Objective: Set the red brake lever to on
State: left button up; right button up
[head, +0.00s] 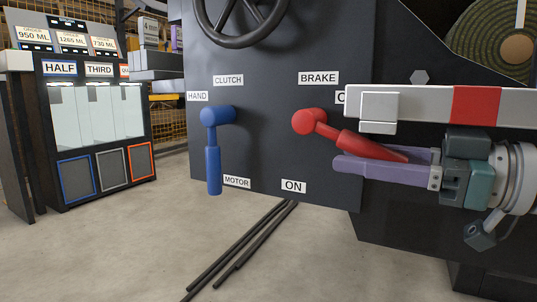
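The red brake lever (362,145) is on the dark machine panel (265,150), below the BRAKE label (318,78). From its round hub its handle points right and slightly down. The ON label (293,186) is below and left of the hub. Another label (341,97), starting with O, is mostly hidden at upper right. My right gripper (372,164) comes in from the right, its purple fingers along both sides of the handle's end. The handle hides much of the far finger, so I cannot tell whether they grip it. My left gripper is out of view.
The blue clutch lever (213,150) hangs straight down left of the brake lever. A white bar with a red band (476,105) runs just above my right gripper. A handwheel (240,20) is above. Dark rods (238,250) lie on the floor below.

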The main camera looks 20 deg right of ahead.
grip_shut()
dwell(1.1)
